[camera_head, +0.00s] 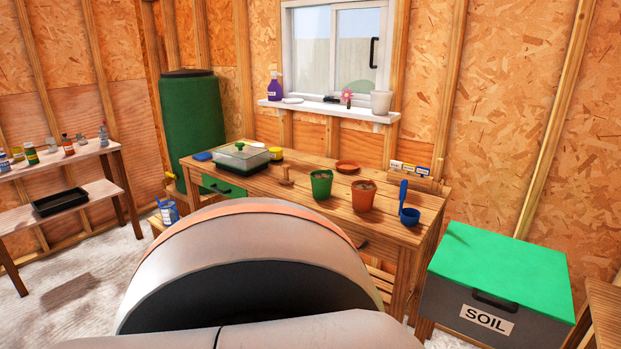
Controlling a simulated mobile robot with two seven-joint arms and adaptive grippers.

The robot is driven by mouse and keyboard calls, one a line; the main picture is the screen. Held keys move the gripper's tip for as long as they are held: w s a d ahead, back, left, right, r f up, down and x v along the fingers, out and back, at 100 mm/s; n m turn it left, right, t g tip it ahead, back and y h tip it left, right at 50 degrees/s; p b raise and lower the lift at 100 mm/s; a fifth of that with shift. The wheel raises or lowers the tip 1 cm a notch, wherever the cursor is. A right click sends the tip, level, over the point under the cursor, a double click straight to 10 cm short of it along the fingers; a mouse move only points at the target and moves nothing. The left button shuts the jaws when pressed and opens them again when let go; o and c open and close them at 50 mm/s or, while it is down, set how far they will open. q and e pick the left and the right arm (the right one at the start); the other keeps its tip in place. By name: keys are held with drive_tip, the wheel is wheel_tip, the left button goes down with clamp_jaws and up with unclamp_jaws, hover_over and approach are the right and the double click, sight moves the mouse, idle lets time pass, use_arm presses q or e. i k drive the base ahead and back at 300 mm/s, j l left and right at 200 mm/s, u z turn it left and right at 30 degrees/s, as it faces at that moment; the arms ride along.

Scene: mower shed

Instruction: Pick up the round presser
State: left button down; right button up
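The round presser (287,176) looks like a small wooden disc with an upright knob handle. It stands on the wooden workbench (331,180), between the clear-lidded seed tray and the green pot. Nothing touches it that I can see. A large part of my own body fills the lower middle of the view and hides the front of the bench. Neither of my grippers shows in this view.
A clear-lidded tray (239,157), a green pot (321,184), a terracotta pot (363,196) and a blue scoop (409,214) stand on the bench. A soil bin (497,274) is at right. Shelves (84,192) stand at left, with open floor before them.

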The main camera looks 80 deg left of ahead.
sight(286, 181)
drive_tip(key=u, duration=2.7)
